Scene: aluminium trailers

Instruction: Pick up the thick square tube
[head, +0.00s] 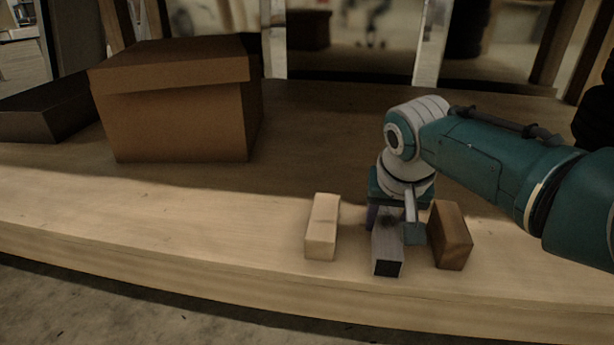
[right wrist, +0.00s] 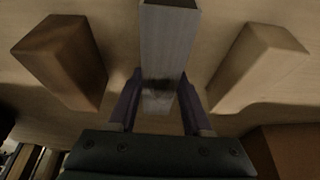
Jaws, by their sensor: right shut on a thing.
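The thick square tube (head: 387,255) is a grey metal bar with a dark square open end, lying near the front of the wooden surface between two wooden blocks. My right gripper (head: 395,228) reaches down over it from above. In the right wrist view the tube (right wrist: 167,45) lies between the two fingers of my right gripper (right wrist: 158,98), which is shut on it. Whether the tube touches the surface or is just above it, I cannot tell. My left gripper is not in view.
A pale wooden block (head: 322,228) stands left of the tube and a darker brown block (head: 451,236) close on its right. A lidded cardboard box (head: 180,120) and a dark flat box (head: 45,115) are at the back left. The surface's front edge is close.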

